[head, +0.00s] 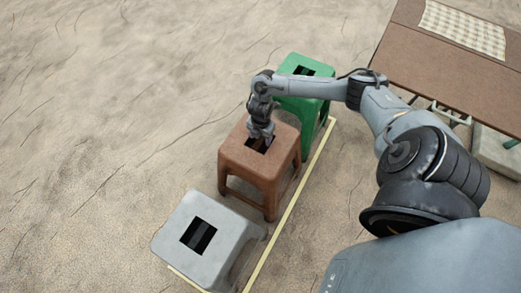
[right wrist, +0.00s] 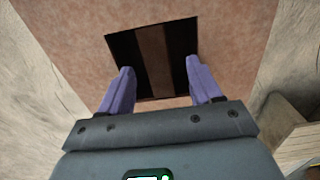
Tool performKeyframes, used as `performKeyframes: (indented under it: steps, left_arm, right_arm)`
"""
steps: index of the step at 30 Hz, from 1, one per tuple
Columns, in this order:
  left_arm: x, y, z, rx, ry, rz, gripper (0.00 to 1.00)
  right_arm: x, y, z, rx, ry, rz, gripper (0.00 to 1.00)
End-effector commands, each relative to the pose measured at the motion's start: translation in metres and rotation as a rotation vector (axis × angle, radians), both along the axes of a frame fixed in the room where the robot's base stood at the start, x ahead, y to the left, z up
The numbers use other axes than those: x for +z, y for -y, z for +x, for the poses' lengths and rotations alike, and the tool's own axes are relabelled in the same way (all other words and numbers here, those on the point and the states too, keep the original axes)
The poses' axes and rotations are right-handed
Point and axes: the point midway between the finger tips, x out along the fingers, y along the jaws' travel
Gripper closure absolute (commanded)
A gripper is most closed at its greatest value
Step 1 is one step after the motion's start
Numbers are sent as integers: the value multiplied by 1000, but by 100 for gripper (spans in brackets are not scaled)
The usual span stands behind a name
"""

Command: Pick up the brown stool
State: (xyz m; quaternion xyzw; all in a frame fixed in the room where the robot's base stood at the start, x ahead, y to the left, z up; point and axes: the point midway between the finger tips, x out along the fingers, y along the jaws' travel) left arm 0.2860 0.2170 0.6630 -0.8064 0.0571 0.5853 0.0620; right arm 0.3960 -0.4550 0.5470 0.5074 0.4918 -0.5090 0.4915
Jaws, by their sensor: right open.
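The brown stool (head: 240,158) stands upright on the ground in the middle of the head view, between a green stool and a grey stool. Its square seat has a dark opening with a central bar (right wrist: 152,62). My right gripper (head: 260,138) is right over this opening, pointing down. In the right wrist view its two purple fingers (right wrist: 160,80) are open, one near each side of the opening, with the bar between them. I cannot tell how deep the fingertips are or whether they touch the seat. My left gripper is not in view.
The green stool (head: 297,88) stands just behind, close to my right forearm. The grey stool (head: 173,225) stands in front. A yellow line (head: 292,202) runs along their right side. A brown table (head: 425,48) with a checked cloth (head: 465,28) is at upper right. The sandy ground at left is clear.

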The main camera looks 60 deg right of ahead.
Motion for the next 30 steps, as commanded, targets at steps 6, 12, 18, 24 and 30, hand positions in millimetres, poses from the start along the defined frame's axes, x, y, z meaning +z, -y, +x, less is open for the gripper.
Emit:
performKeyframes:
  steps: [6, 12, 18, 24, 30]
  left_arm:
    - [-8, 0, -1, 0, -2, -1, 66]
    - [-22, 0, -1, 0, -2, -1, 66]
    - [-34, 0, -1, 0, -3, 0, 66]
    - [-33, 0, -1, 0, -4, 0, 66]
    - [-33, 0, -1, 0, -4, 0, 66]
  right_arm:
    - [-12, 0, 0, 0, 0, 0, 36]
    - [-37, -1, -1, 0, -1, 0, 36]
    - [-59, 0, -1, 0, -1, 0, 36]
    - [-60, 0, 0, 1, 1, -1, 36]
    - [-60, 0, 0, 1, 0, -1, 55]
